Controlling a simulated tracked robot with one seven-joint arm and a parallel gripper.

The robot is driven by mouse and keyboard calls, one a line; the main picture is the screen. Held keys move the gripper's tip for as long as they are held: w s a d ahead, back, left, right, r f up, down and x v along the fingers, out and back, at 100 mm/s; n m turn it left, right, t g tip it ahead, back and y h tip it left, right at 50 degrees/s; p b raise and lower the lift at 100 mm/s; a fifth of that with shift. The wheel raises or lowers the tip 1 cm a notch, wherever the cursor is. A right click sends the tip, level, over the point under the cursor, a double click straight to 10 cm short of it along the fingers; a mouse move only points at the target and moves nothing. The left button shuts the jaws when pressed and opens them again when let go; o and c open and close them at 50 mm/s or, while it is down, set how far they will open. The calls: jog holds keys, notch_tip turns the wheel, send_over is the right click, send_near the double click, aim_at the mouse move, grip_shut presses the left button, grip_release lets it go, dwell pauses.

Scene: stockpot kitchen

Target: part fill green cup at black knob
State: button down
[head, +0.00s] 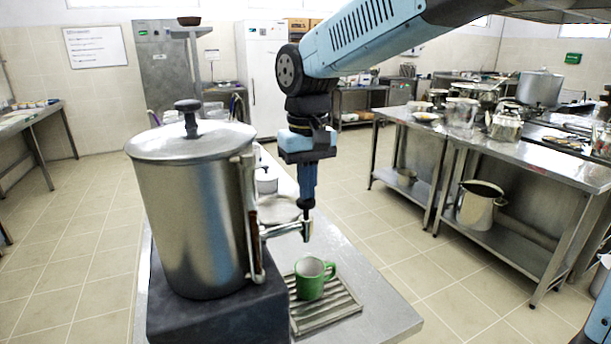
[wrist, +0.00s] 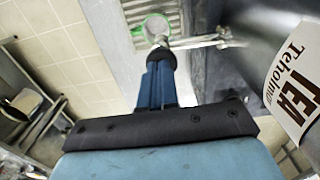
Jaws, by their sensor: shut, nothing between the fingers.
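The green cup (head: 311,282) stands upright on a slatted drip tray (head: 340,309), below the spout of a metal tap (head: 285,230) on a large steel urn (head: 195,215). In the wrist view the cup's green rim (wrist: 153,26) shows beyond my fingertips, beside the tap (wrist: 205,41). How full the cup is cannot be told. My gripper (head: 307,207) points down at the outer end of the tap, directly above the cup. It is shut and empty, its tips (wrist: 160,60) close to or touching the tap top. A black knob there is not clearly distinguishable from my dark fingertips.
The urn has a lid with a black handle (head: 187,108) and stands on a dark block (head: 218,318). Its printed label (wrist: 297,85) shows in the wrist view. The counter (head: 385,318) right of the tray is clear. A steel worktable (head: 525,163) with pots stands further right.

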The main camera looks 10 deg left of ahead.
jog(key=shift+s+f, duration=0.1)
jog(key=shift+f, duration=1)
dwell(1.2)
notch_tip(320, 180, up, 14)
jog(key=shift+r, duration=0.2)
dwell(0.6)
jog(key=shift+d, duration=0.1)
